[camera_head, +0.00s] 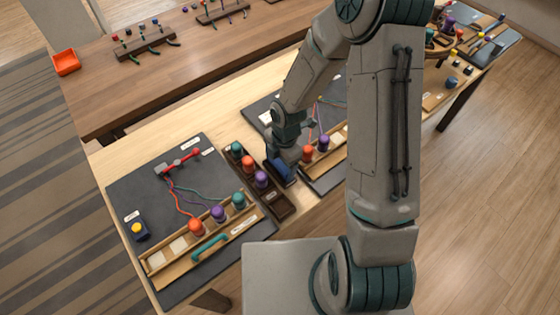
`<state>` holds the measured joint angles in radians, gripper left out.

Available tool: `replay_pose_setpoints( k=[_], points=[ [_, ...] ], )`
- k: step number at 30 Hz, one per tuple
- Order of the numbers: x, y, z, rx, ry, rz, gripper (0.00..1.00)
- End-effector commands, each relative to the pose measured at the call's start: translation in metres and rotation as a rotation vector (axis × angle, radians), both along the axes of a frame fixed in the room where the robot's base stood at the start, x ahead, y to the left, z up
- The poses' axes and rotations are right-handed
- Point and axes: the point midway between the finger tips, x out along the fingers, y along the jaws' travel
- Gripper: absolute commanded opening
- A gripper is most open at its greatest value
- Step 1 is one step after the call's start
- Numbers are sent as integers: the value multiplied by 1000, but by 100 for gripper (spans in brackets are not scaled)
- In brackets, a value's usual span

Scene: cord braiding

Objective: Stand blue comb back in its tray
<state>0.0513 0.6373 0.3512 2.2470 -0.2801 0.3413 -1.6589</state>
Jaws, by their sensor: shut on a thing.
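My gripper (282,163) is over the gap between the two dark mats, at the right side of a narrow dark wooden tray (277,208). It points down and is shut on a dark blue piece (279,175), which looks like the blue comb. My arm's wrist hides part of it, and its exact tilt and any contact with the tray cannot be told. The tray holds a teal, an orange and a purple spool in a row. Its near end shows bare dark slots and a small white label.
The left mat (120,190) bears a wooden rack (180,262) with spools, a teal handle, a red-and-grey fixture with cords, and a blue block with a yellow top (139,230). Another wooden rack (325,160) stands close right of my gripper. My arm hides much of the right.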

Motion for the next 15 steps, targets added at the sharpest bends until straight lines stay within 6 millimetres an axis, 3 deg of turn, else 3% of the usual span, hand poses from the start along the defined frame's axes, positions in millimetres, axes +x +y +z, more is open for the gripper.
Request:
replay_pose_setpoints(
  k=[4,5,6,7,15],
  points=[
    [0,0,0,0,0,0,59],
    [0,0,0,0,0,0,84],
    [0,0,0,0,0,0,95],
    [0,0,0,0,0,0,100],
    [0,0,2,0,0,-1,100]
  ],
)
